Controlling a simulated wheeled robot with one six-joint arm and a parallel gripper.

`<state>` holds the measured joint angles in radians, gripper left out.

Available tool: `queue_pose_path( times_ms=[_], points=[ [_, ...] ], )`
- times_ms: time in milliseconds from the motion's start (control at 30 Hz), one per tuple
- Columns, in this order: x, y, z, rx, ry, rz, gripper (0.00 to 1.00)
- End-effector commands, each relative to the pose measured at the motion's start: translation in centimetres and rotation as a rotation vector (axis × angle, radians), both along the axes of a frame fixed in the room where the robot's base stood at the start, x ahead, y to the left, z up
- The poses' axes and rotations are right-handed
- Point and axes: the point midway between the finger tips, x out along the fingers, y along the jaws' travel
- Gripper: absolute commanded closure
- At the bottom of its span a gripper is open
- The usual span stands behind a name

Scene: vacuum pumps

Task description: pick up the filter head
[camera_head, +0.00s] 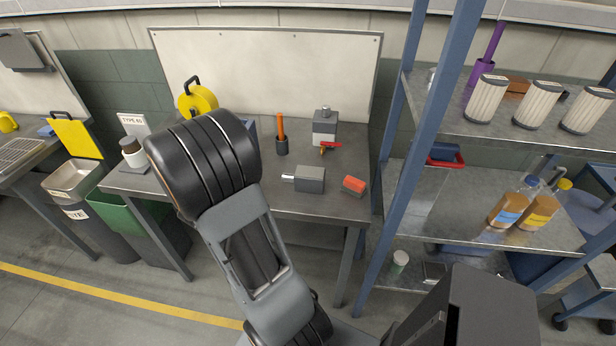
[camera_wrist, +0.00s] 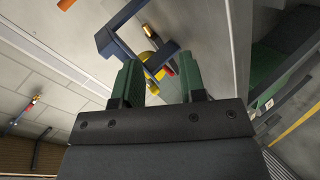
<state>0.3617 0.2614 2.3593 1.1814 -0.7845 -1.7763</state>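I cannot tell for sure which thing is the filter head. In the wrist view, a dark blue angular part (camera_wrist: 108,42) with a yellow piece (camera_wrist: 150,60) and a little red lies just past my fingertips. My gripper (camera_wrist: 158,78) has two green fingers, held apart, with the yellow piece showing in the gap and no clear contact. In the head view, my black arm hides the gripper, and a bit of blue (camera_head: 251,128) shows beside the arm. A grey block with a red lever (camera_head: 325,128) stands on the workbench (camera_head: 345,205).
A grey box with a pipe stub (camera_head: 310,180), a red block (camera_head: 354,186) and an orange-handled tool in a cup (camera_head: 281,135) stand on the bench. A white bottle (camera_head: 133,153) is at left. A blue-posted shelf (camera_head: 400,170) stands close on the right.

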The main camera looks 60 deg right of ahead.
Motion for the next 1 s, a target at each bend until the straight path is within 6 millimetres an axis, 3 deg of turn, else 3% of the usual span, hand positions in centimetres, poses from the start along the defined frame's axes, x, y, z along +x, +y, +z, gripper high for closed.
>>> queue_pose_path(
  times_ms=[133,333,700,1000],
  points=[
    [-4.5,-3.0,-1.4,-0.126,0.246,-0.158,0.62],
    [-7.6,-5.2,-2.3,-0.187,0.421,-0.257,0.62],
    [-8.6,-10.9,-4.5,-0.192,0.441,-0.268,0.62],
    [-8.8,-12.7,-5.1,-0.193,0.440,-0.264,0.62]
  ],
)
